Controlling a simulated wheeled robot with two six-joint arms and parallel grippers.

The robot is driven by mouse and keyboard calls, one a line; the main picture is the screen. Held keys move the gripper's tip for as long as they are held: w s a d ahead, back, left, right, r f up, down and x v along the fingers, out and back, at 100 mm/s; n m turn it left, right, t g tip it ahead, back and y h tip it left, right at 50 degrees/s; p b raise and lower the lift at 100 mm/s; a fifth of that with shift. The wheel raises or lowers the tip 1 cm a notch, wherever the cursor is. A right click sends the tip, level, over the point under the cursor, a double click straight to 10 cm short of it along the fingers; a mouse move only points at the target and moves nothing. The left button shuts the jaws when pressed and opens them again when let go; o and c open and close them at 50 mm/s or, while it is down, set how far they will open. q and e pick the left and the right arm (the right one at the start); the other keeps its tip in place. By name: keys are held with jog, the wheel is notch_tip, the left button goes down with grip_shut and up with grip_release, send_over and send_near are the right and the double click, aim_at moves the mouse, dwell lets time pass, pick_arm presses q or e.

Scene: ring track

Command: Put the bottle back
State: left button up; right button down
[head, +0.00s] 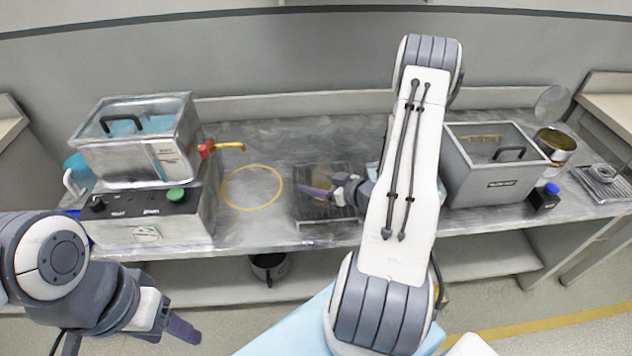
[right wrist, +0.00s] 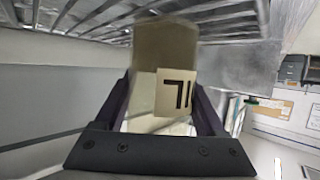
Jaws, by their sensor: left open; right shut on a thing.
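My right gripper (head: 318,192) is over a dark slatted rack (head: 306,212) in the middle of the counter. In the right wrist view its two fingers (right wrist: 165,90) are closed on a pale beige bottle (right wrist: 150,112) with a dark-marked label. In the head view the bottle is mostly hidden behind the gripper. The slats also show beyond the bottle in the wrist view, but I cannot tell whether it touches them. My left gripper (head: 178,330) is open and empty at the lower left, in front of the counter.
A yellow ring (head: 226,190) marks the counter left of the rack. A metal bath (head: 170,160) stands on a control box (head: 150,225) at left. A grey bath (head: 490,185), a blue-capped bottle (head: 544,198) and an open can (head: 556,146) stand at right. A black pot (head: 268,266) is below.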

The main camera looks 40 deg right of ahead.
jog(key=shift+f, duration=0.2)
grip_release()
jog(key=shift+r, duration=0.1)
jog(key=shift+r, duration=0.25)
jog(key=v, duration=1)
jog(key=shift+s+d, duration=0.2)
jog(key=shift+s, duration=0.1)
jog(key=shift+s+r, duration=0.2)
jog(key=shift+s, duration=0.45)
